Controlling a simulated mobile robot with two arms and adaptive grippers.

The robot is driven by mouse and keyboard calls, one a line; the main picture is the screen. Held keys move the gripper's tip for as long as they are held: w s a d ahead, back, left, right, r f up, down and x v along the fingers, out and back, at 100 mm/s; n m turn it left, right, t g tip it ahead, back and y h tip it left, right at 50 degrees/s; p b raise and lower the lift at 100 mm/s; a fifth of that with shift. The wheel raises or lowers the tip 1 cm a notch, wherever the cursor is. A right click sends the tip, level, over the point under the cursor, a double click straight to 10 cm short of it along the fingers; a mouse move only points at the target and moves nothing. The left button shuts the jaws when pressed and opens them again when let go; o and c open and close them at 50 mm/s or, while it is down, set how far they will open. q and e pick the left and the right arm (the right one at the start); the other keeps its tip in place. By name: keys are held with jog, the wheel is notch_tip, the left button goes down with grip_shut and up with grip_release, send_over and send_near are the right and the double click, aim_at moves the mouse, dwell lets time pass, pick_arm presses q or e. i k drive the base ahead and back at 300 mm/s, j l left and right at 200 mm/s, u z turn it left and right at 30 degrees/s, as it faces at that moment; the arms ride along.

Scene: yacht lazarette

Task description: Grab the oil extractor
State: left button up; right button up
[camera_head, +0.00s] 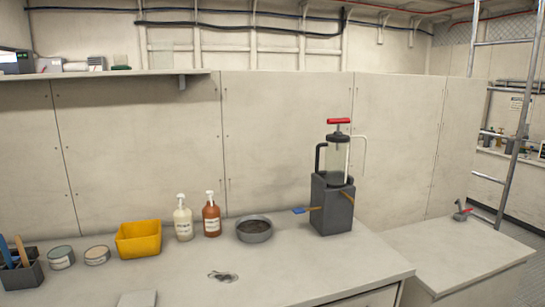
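The oil extractor (337,160) stands upright at the right part of the counter. It has a clear cylinder, a red T-handle on top, a black side handle and a pale bent tube on its right. It sits on a dark grey block (331,207) with a blue-tipped piece sticking out to the left and an orange-brown piece at the right. Neither of my grippers shows in the head view.
On the counter (300,262) are a grey bowl (254,230), two pump bottles (197,218), a yellow bin (139,239), two round tins (78,256) and a dark tool caddy (21,270). A lower surface (450,250) lies right, with a ladder (510,130) beyond. The counter front is mostly clear.

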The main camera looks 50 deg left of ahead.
aim_at(336, 145)
jog(key=u, duration=1.3)
jog(key=i+z, duration=0.2)
jog(key=z, duration=0.2)
jog(key=i+z, duration=0.25)
jog(key=z, duration=0.15)
jog(key=i+j+z, duration=0.15)
jog(key=z, duration=0.3)
